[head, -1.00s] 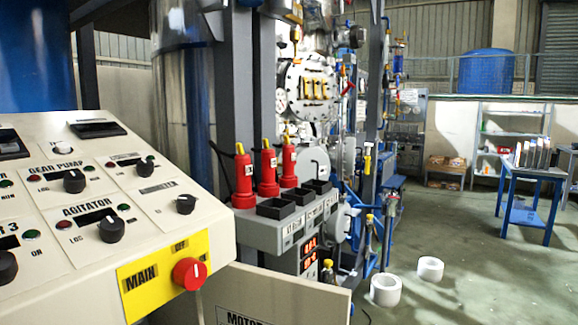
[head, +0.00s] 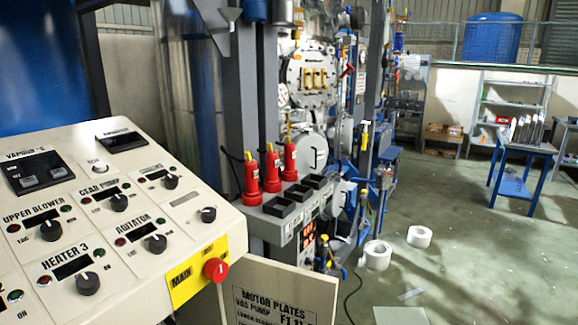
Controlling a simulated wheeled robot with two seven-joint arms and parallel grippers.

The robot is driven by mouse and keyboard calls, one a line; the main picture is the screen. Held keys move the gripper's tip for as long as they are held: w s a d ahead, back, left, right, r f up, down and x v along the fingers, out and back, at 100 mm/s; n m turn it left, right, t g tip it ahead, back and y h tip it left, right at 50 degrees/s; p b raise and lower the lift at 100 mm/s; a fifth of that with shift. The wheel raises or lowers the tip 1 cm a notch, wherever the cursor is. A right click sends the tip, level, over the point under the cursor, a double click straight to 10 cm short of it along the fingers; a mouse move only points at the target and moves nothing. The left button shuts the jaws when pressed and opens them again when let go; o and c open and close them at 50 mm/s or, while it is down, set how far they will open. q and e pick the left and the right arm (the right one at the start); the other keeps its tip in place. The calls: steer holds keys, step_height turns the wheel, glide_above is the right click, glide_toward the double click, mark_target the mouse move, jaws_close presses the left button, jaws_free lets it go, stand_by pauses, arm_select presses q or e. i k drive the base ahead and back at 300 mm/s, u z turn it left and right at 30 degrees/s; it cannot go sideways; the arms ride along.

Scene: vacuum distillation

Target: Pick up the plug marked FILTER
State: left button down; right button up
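Three red plugs with yellow tops stand in a row at the back of a grey socket box (head: 285,222) in the middle of the head view. They are a left plug (head: 250,182), a middle plug (head: 271,170) and a right plug (head: 290,160). The box has several black open sockets (head: 279,207) in front of them. Labels on the box front are too small to read, so I cannot tell which plug is marked FILTER. Neither of my grippers shows in the head view.
A slanted control panel (head: 185,207) with knobs and a red stop button (head: 215,270) fills the left. A motor plates board (head: 280,292) stands below the box. Two white rolls (head: 377,255) (head: 419,236) lie on the floor. A blue table (head: 515,186) stands right; floor between is open.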

mark_target(290, 149)
steer(key=k, duration=0.25)
steer(key=z, duration=1.25)
steer(key=i, duration=4.15)
steer(key=u, duration=3.9)
steer(key=i, duration=1)
steer(key=z, duration=0.05)
